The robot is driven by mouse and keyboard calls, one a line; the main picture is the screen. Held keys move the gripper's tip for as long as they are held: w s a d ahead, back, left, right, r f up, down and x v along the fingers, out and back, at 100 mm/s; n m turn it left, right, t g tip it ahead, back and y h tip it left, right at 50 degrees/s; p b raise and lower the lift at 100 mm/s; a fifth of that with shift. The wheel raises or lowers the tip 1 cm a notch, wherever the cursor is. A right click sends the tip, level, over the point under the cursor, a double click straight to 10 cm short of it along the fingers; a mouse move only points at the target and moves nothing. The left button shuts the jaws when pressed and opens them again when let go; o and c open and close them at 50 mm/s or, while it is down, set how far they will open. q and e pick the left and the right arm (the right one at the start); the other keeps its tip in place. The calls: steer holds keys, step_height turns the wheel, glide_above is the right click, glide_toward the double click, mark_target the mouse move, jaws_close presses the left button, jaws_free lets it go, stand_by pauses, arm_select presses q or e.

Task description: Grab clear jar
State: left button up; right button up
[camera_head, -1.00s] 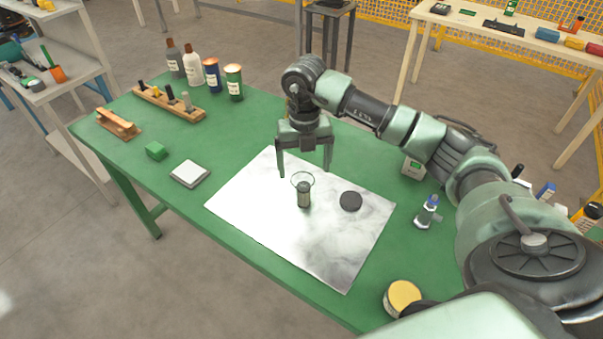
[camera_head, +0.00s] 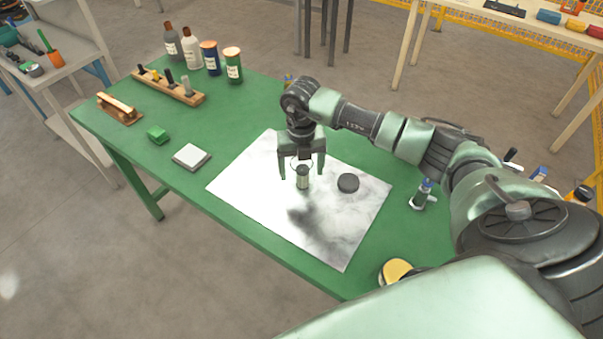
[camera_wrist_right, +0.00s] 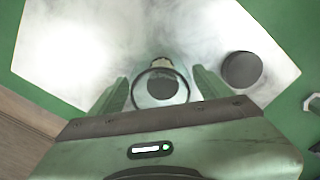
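The clear jar (camera_head: 302,182) stands upright on a shiny metal sheet (camera_head: 335,235), with something greyish-green inside it. My right gripper (camera_head: 302,177) points down over the jar, open, with one finger on each side of it. In the right wrist view the jar's round rim (camera_wrist_right: 160,88) shows between the two fingers (camera_wrist_right: 160,90), with gaps beside it. I cannot tell from these views how far down the fingers reach along the jar. My left gripper is in neither view.
A dark round disc (camera_head: 348,183) lies on the sheet just right of the jar; it also shows in the right wrist view (camera_wrist_right: 241,70). A small bottle-like fitting (camera_head: 422,196) stands farther right. Bottles and cans (camera_head: 210,58) stand at the back left of the green table (camera_head: 255,95).

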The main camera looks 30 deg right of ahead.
steer(key=c, duration=1)
steer(key=shift+c, duration=0.8)
steer(key=shift+r, duration=0.15)
